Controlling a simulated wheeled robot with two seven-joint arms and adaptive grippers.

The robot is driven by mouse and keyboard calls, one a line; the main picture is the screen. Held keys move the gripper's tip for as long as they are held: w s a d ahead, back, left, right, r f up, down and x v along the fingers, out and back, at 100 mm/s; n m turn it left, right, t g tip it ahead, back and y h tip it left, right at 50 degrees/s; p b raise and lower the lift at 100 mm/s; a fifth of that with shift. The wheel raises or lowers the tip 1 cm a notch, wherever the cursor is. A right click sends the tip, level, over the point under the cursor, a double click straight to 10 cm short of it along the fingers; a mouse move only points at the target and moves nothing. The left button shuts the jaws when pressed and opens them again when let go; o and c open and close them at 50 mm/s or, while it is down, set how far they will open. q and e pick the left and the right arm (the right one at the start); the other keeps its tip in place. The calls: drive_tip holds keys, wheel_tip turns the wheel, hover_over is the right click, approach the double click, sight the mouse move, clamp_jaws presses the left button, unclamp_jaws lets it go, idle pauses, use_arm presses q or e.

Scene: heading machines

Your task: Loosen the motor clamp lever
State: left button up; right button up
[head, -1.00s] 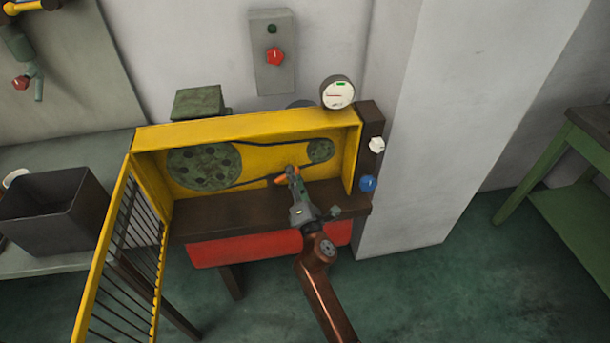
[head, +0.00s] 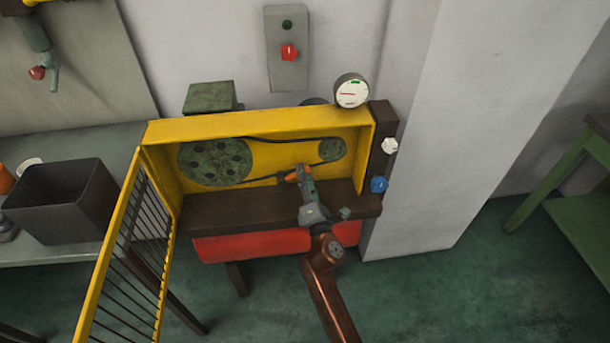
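The orange clamp lever (head: 291,178) shows as a small piece inside the yellow belt housing, below and left of the small green pulley (head: 331,149). My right gripper (head: 302,172) reaches in from the bottom of the picture, with its fingers at the lever. The fingers cover part of the lever. I cannot tell whether they are closed on it or only touch it. My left gripper is out of view.
The yellow mesh guard (head: 84,316) stands open at the left of the housing (head: 255,125). A large pulley (head: 215,162) sits inside it. A gauge (head: 351,91), a white knob (head: 390,145) and a blue knob (head: 379,185) are at the right. A grey bin (head: 60,220) stands left.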

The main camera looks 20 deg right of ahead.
drive_tip(key=shift+s, duration=0.1)
drive_tip(key=s+f, duration=0.2)
drive_tip(key=s, duration=0.9)
drive_tip(key=shift+s+a, duration=0.35)
drive_tip(key=shift+d, duration=0.1)
